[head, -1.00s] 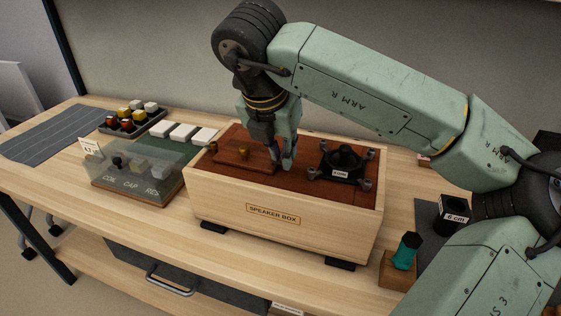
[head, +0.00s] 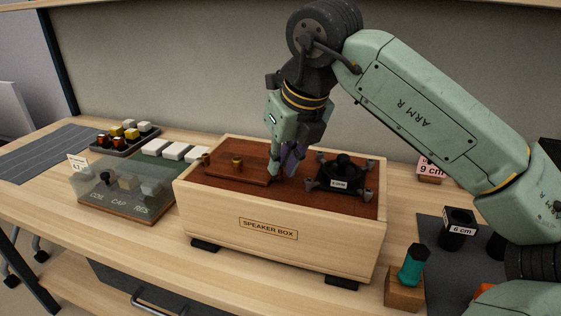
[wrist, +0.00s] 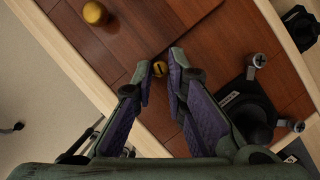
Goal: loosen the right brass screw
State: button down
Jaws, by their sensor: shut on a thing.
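The speaker box (head: 268,228) stands on the bench, with a raised brown panel (head: 222,173) on its top at the left. My gripper (head: 284,174) points down at the right end of this panel. In the wrist view its fingertips are shut on the right brass screw (wrist: 158,69), one on each side of the slotted head. In the head view the gripper hides that screw. The left brass screw (head: 237,163) stands up from the panel, clear of the gripper; it also shows in the wrist view (wrist: 95,12).
A black speaker driver (head: 343,165) with grey clamps sits on the box just right of my gripper. A clear-lidded case (head: 118,185) and a block tray (head: 112,147) are at left. A teal-handled object (head: 411,265) in a wooden block and a 6 cm cup (head: 457,228) are at right.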

jog(key=n, duration=0.2)
jog(key=n+g+y+p, duration=0.1)
jog(key=n, duration=0.2)
jog(key=shift+w+d+n+g+y, duration=0.2)
jog(key=shift+n+g+y, duration=0.1)
jog(key=n, duration=0.1)
jog(key=n+g+p, duration=0.1)
jog(key=n, duration=0.1)
jog(key=n+g+p, duration=0.1)
jog(key=n, duration=0.1)
jog(key=shift+w+r+y, duration=0.1)
jog(key=shift+w+y, duration=0.15)
jog(key=shift+y, duration=0.05)
jog(key=n+p, duration=0.1)
jog(key=n, duration=0.1)
jog(key=n+g+p, duration=0.1)
jog(key=n, duration=0.1)
jog(key=n+g+p, duration=0.1)
jog(key=shift+w+r+n, duration=0.1)
jog(key=shift+w+n, duration=0.15)
jog(key=shift+n, duration=0.15)
jog(key=shift+w+n+g+h+p, duration=0.1)
jog(key=shift+n+g+h+p, duration=0.4)
jog(key=shift+n+p, duration=0.65)
jog(key=shift+a+n+g+h+p, duration=0.1)
jog(key=shift+n+g+h+p, duration=0.25)
jog(key=shift+n+p, duration=0.75)
jog(key=shift+w+f+n, duration=0.1)
jog(key=shift+f+n, duration=0.1)
jog(key=shift+n, duration=0.15)
